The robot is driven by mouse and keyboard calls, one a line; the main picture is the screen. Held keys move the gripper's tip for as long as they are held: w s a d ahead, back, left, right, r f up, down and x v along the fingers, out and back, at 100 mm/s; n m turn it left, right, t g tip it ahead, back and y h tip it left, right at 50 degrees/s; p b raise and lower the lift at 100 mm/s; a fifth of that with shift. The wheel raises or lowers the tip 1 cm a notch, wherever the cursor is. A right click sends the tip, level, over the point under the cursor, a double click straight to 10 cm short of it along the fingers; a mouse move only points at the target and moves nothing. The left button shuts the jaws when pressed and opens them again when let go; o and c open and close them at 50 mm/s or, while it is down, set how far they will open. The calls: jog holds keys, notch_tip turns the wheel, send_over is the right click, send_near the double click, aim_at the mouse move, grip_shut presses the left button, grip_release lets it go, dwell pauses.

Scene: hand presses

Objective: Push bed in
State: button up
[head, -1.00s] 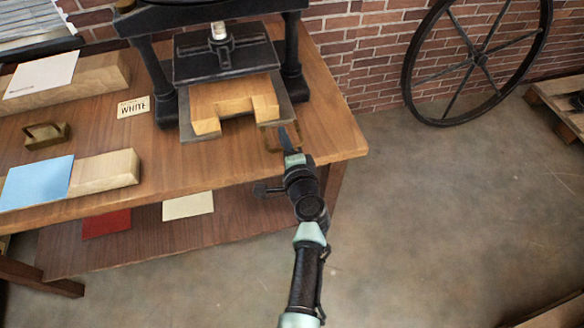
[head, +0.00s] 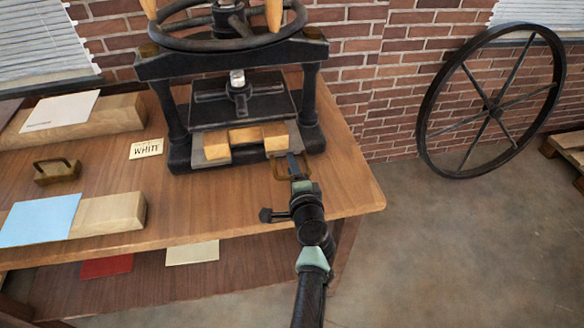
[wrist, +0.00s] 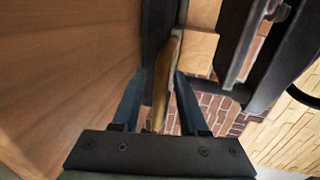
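A brass loop handle (head: 279,172) is at the bed's front right. My gripper (head: 293,165) is at this handle, in front of the press. In the wrist view, the brass handle (wrist: 168,85) lies between the two fingers of my gripper (wrist: 160,85). A gap shows beside the handle, so the fingers look open around it.
A "WHITE" card (head: 146,149) lies left of the press. A small brass-handled block (head: 57,171), a wooden block with blue paper (head: 105,213) and another with white paper (head: 90,118) are on the table. The right post (head: 309,105) stands close to my gripper.

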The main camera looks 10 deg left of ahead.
jog(key=shift+s, duration=0.1)
jog(key=p+v, duration=0.3)
jog(key=v, duration=0.9)
jog(key=shift+s, duration=0.3)
jog(key=shift+d+r, duration=0.1)
jog(key=shift+d, duration=0.05)
